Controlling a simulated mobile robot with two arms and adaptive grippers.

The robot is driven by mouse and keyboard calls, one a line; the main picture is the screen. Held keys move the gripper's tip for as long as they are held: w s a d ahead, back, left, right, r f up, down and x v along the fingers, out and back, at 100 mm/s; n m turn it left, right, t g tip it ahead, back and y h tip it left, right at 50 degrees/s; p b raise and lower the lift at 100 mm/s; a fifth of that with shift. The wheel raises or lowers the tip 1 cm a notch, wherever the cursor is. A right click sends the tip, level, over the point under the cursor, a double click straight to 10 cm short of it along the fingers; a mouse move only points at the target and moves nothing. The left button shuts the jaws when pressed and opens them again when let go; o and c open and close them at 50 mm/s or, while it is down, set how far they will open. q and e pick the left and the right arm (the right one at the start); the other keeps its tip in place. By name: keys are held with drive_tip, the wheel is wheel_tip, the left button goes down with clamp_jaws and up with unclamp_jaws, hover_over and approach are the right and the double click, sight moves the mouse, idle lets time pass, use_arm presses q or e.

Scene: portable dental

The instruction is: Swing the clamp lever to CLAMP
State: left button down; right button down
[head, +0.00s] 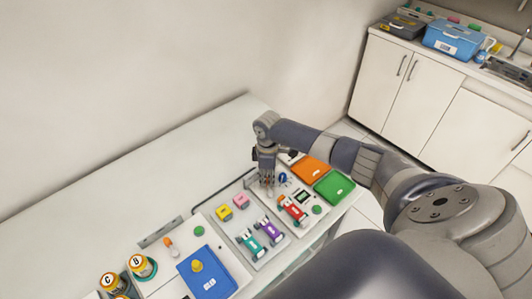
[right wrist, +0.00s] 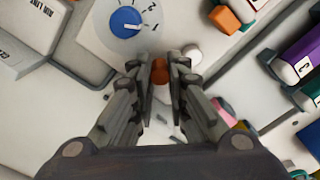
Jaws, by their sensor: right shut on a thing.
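My right gripper (head: 267,186) points down at the panel on the table, near its back edge. In the right wrist view its two fingers (right wrist: 160,68) are close together around the small orange-brown end of the clamp lever (right wrist: 160,73). A pale part shows below that end between the fingers; the rest of the lever is hidden by the fingers. In the head view the gripper covers the lever. No CLAMP marking can be read. My left gripper is in neither view.
A blue dial (right wrist: 125,22) with numbers is close beyond the fingers, and a white round knob (right wrist: 192,52) is just right of them. Orange (head: 311,170) and green (head: 335,186) trays lie to the right. Purple (head: 270,231) and teal (head: 250,243) parts stand in front. The table's left back is clear.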

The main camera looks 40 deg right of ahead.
drive_tip(key=shift+m, duration=0.3)
drive_tip(key=c, duration=1.5)
unclamp_jaws()
drive_tip(key=shift+r, duration=0.1)
wheel_tip(320, 180, up, 12)
drive_tip(key=shift+f, duration=0.1)
